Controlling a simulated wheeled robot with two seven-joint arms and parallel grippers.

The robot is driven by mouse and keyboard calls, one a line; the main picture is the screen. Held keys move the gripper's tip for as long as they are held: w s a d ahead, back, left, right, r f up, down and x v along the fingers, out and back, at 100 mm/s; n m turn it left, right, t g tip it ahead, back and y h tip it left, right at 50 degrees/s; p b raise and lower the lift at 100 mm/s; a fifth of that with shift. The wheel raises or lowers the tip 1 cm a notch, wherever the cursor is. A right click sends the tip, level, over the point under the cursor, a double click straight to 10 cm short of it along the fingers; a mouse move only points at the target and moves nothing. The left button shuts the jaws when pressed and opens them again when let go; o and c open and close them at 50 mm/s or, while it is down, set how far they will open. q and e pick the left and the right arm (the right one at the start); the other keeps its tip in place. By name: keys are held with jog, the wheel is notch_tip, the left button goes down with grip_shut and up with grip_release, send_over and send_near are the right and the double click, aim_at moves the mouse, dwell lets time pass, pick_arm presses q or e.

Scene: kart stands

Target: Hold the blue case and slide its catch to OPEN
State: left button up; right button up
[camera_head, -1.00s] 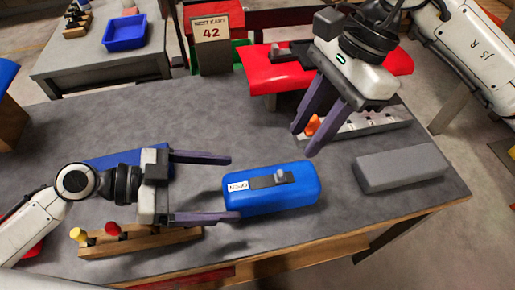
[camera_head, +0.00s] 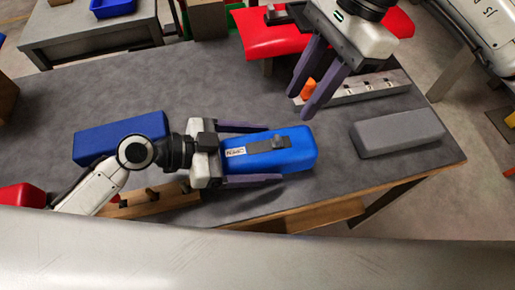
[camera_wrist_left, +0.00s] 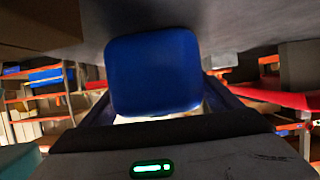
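The blue case (camera_head: 300,158) lies on the grey table. On its top is a dark catch strip with a small grey knob (camera_head: 279,143) toward the right end, and a white label (camera_head: 236,152) at the left end whose text is hard to read. My left gripper (camera_head: 275,154) reaches in from the left, with one finger along each long side of the case. It looks open around the case; firm contact does not show. The left wrist view shows the case's blue end (camera_wrist_left: 153,72) between the fingers. My right gripper (camera_head: 300,105) is open and empty, above the table behind the case.
A grey block (camera_head: 398,133) lies at the right. A grey strip (camera_head: 370,87) with an orange piece (camera_head: 308,88) stands behind. Another blue box (camera_head: 105,138) and a wooden rack (camera_head: 150,200) lie near my left arm. A red seat (camera_head: 262,38) is beyond the table.

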pick_arm(q)
jog(key=c, duration=1.1)
jog(key=shift+c, duration=0.2)
pick_arm(e)
jog(key=shift+d+f, duration=0.1)
jog(key=shift+d, duration=0.1)
jog(key=c, duration=0.6)
jog(key=d+y, duration=0.1)
jog(key=d, duration=0.2)
jog(key=w+d+f+m+y, duration=0.1)
jog(key=d+y, duration=0.1)
jog(key=d, duration=0.2)
jog(key=w+d+f+m+y, duration=0.1)
jog(key=d+y, duration=0.1)
jog(key=d, duration=0.1)
jog(key=shift+w+d+g, duration=0.2)
jog(key=shift+w+g, duration=0.05)
jog(key=shift+g, duration=0.15)
grip_shut()
